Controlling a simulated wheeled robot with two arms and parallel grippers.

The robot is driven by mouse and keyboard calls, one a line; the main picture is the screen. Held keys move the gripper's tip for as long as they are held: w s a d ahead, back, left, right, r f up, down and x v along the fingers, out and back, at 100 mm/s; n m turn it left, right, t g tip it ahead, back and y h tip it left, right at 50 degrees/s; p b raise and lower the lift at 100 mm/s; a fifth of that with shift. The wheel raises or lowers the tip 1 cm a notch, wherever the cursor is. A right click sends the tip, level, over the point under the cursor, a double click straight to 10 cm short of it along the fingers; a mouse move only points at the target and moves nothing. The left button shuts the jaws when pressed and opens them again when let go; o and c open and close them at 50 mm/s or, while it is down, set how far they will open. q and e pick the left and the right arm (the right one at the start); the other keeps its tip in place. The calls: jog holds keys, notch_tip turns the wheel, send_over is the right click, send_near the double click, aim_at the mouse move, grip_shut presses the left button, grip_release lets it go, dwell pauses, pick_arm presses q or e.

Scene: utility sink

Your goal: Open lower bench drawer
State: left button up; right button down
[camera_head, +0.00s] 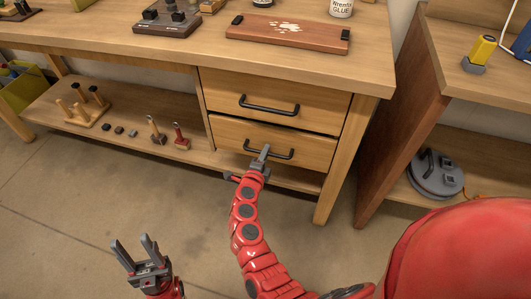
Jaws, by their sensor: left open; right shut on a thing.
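The workbench has two stacked drawers. The upper drawer (300,93) looks closed, with a black bar handle (269,106). The lower drawer (312,153) sits below it, with its own black bar handle (281,155). A dark gap shows along the lower drawer's top edge; I cannot tell clearly whether it is slightly out. My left gripper (135,248) is open and empty, low above the floor at the lower left, away from the bench.
A wooden board (288,32) and a glue container (341,8) are on the bench top. Small tools stand on the lower shelf (100,140). A side cabinet (392,130) stands at the right, near the bench leg. The floor before the drawers is clear apart from my arms.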

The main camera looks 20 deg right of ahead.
jog(key=shift+s, duration=0.1)
jog(key=f+p+v, duration=0.1)
jog(key=f+v, duration=0.1)
jog(key=v, duration=1.1)
jog(key=f+p+v, duration=0.1)
jog(key=f+v, duration=0.2)
jog(key=v, duration=1)
jog(key=shift+s+a, duration=0.3)
jog(key=shift+s, duration=0.1)
jog(key=c, duration=0.8)
grip_release()
jog(key=shift+f, duration=0.1)
jog(key=shift+c, duration=0.2)
